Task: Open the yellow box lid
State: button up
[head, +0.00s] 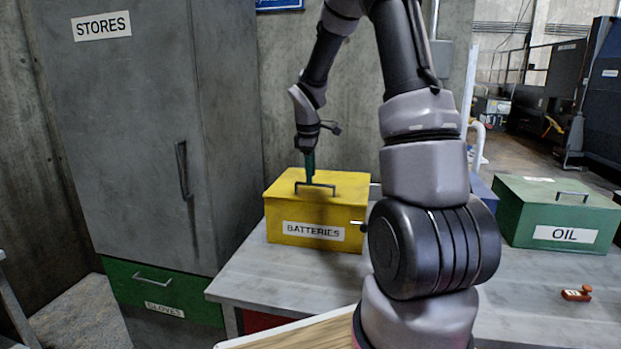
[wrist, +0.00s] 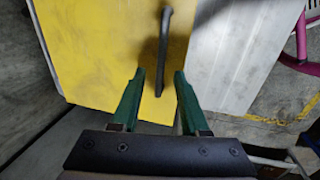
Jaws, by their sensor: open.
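The yellow box (head: 290,228), labelled BATTERIES, stands on the grey bench with its lid (head: 345,182) down. A dark bar handle (head: 315,186) is on the lid near its front edge. My gripper (head: 310,176) points down at the lid, at or just above the handle. In the wrist view my gripper (wrist: 158,78) is open, with green fingers apart. The handle (wrist: 163,50) runs lengthwise between and ahead of the fingers, over the yellow lid (wrist: 100,45). I cannot tell whether a finger touches it.
A green OIL box (head: 520,212) stands on the bench (head: 270,283) at the right, with a small red object (head: 576,294) in front of it. A grey STORES cabinet (head: 120,150) stands close at the left. Bench surface in front of the yellow box is clear.

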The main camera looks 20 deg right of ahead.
jog(key=shift+w+d+f, duration=0.1)
jog(key=shift+w+f, duration=0.05)
jog(key=shift+f, duration=0.8)
jog(key=shift+c, duration=0.3)
grip_shut()
dwell(0.5)
